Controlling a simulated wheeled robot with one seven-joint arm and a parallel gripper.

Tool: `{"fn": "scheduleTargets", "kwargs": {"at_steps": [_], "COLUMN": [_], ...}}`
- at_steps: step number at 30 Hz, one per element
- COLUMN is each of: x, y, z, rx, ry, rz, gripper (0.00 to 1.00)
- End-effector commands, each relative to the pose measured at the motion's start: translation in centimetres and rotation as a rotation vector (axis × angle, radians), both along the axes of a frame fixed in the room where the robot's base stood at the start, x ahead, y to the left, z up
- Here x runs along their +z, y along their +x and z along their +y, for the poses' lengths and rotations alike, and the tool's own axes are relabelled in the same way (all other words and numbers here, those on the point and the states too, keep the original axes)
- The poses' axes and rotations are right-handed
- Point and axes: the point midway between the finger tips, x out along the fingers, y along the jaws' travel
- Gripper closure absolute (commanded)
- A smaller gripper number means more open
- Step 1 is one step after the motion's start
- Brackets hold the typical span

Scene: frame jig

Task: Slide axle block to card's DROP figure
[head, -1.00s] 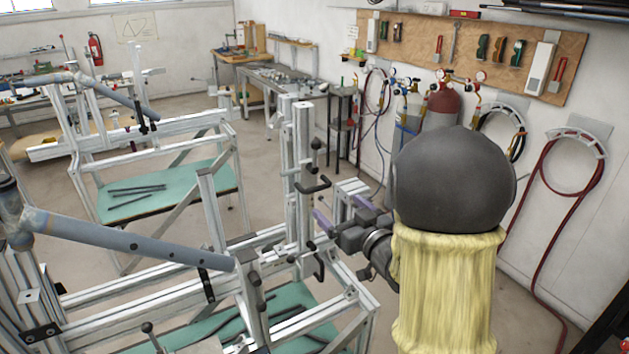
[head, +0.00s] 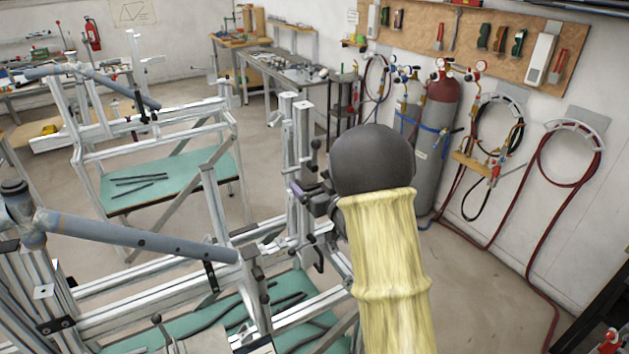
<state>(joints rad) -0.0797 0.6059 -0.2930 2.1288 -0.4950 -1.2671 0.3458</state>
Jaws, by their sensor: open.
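The near frame jig has a silver upright post (head: 301,140) with a black clamp lever (head: 314,158) near its upper part. A second black handle (head: 319,262) sits lower on the post. The axle block is probably among the parts on this post, but I cannot pick it out. My gripper (head: 300,190) is at the post, its purple-tipped fingers beside it at mid height. My dark wrist and yellow-sleeved arm hide much of the gripper and the post's right side. Contact with any part cannot be told. No card with a DROP figure can be read.
A grey-blue tube (head: 140,238) lies across the near jig at the left. A green shelf (head: 215,325) with dark rods is below. A second jig (head: 150,130) stands behind. Gas cylinders (head: 436,150) and hung hoses (head: 570,155) line the right wall.

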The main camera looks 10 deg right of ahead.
Motion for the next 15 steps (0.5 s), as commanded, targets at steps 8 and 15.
{"fn": "scheduleTargets", "kwargs": {"at_steps": [8, 15], "x": [0.00, -0.66], "y": [-0.02, -0.04], "z": [-0.06, -0.12], "rx": [-0.001, -0.002], "ry": [-0.001, -0.001], "rz": [0.000, 0.001], "gripper": [0.53, 0.60]}}
